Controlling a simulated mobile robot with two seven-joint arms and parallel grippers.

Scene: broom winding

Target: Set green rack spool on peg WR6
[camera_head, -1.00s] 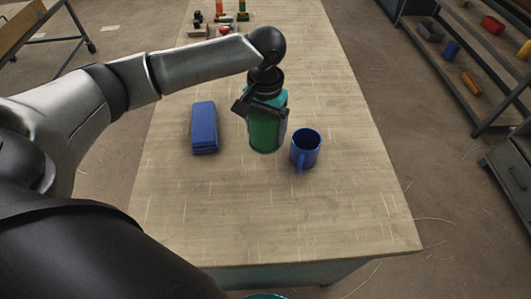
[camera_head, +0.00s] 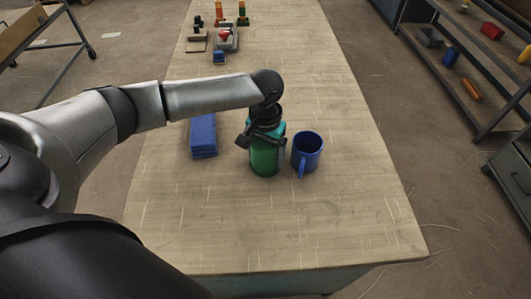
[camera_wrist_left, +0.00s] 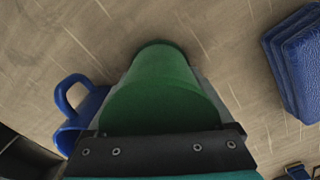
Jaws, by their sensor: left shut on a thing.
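At the table's far end stand small orange (camera_head: 219,8) and orange-green (camera_head: 243,14) upright pieces, too small to identify as spools or pegs. No label WR6 is readable. My right gripper is not in view.
The blue mug (camera_head: 308,152) stands close to the right of the held cylinder. The folded blue stack (camera_head: 203,135) lies to the left. Small blocks sit at the table's far end. A shelf rack (camera_head: 480,100) stands at right. The near tabletop (camera_head: 280,225) is clear.

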